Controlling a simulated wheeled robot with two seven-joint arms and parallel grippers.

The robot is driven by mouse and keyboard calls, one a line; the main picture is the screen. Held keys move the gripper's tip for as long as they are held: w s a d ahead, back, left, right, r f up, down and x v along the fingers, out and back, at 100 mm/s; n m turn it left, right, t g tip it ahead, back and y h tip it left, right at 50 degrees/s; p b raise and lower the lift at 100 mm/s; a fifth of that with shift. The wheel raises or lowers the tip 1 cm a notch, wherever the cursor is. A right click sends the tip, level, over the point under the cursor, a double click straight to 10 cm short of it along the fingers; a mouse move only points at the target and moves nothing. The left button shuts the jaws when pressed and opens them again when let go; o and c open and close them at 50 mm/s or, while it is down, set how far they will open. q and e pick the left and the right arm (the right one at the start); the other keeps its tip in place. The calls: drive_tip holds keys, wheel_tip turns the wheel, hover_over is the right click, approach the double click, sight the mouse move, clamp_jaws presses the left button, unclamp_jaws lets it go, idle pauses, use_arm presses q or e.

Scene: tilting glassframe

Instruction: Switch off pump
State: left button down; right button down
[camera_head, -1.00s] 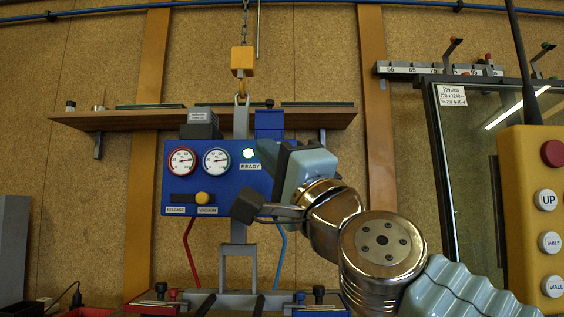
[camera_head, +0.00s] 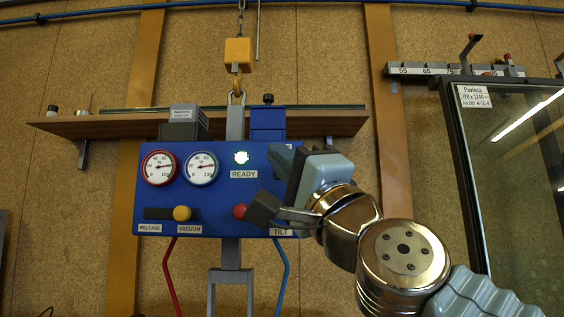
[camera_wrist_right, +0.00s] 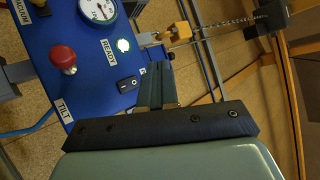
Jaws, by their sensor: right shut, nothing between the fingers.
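The blue pump panel (camera_head: 218,222) hangs under an orange hoist block (camera_head: 237,52). It carries two round gauges, a lit READY lamp (camera_head: 241,157), a yellow knob (camera_head: 182,213) above RELEASE and VACUUM, and a red knob (camera_head: 240,211) near the TILT label. My right wrist view shows a black rocker switch (camera_wrist_right: 127,84) beside the READY lamp (camera_wrist_right: 123,45); its label is partly hidden. My right gripper (camera_head: 280,159) is shut and empty in front of the panel's right side, hiding the switch in the head view. Its teal fingers (camera_wrist_right: 155,86) appear just beside the switch. My left gripper is out of view.
A wooden shelf (camera_head: 95,124) runs behind the panel. A dark-framed glass pane (camera_head: 530,190) stands at right, below a numbered rail (camera_head: 440,70). Red and blue hoses (camera_head: 172,280) hang below the panel.

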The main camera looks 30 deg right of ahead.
drive_tip(key=w+d+b, duration=0.1)
drive_tip(key=w+d, duration=0.3)
drive_tip(key=w, duration=0.3)
drive_tip(key=shift+r+b, duration=0.4)
drive_tip(key=shift+r, duration=0.05)
drive_tip(key=shift+d, duration=0.15)
idle(1.5)
drive_tip(key=shift+w+d, duration=0.15)
drive_tip(key=shift+w, duration=0.2)
drive_tip(key=shift+w+d+r, duration=0.1)
drive_tip(key=shift+w+d, duration=0.1)
drive_tip(key=shift+w, duration=0.05)
idle(0.6)
drive_tip(key=shift+s+a, duration=0.1)
drive_tip(key=shift+s+a, duration=0.3)
drive_tip(key=shift+s, duration=0.25)
